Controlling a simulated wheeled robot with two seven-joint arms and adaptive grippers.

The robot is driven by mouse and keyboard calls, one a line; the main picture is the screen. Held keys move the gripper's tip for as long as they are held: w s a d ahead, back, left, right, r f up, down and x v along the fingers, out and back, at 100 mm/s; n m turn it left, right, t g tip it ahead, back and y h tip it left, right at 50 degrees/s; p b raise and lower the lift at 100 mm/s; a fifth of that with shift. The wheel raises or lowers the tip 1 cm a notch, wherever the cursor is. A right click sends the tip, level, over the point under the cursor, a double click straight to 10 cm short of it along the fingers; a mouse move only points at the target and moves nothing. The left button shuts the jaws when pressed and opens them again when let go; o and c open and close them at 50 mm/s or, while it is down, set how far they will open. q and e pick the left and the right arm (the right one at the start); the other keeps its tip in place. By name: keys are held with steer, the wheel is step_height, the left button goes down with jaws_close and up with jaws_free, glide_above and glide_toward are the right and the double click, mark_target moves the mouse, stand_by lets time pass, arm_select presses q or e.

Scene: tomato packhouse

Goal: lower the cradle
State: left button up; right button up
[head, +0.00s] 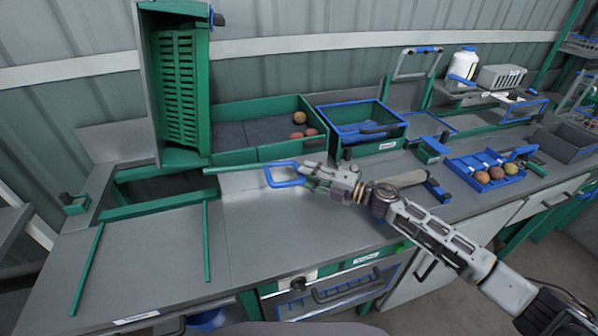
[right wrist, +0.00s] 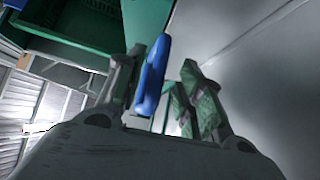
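The cradle (head: 147,90) stands tipped up at the back left of the bench, with a green slatted crate (head: 180,88) upright in it. A green bar (head: 238,168) runs right from the cradle's foot to a blue loop handle (head: 284,183). My right gripper (head: 308,171) is at the right end of this handle. In the right wrist view the blue handle (right wrist: 152,78) stands between the two fingers of the right gripper (right wrist: 158,88), nearer the left finger. A gap shows on the right finger's side, so the fingers look open around it. My left gripper is not in view.
A green sorting tray (head: 262,153) with a few tomatoes lies right of the cradle. A blue-rimmed bin (head: 361,120) stands beside it. A blue tray (head: 484,175) with several tomatoes is at the right. The bench front (head: 150,255) is clear between two green rails.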

steer(key=shift+x, duration=1.75)
steer(key=shift+c, duration=0.4)
jaws_close()
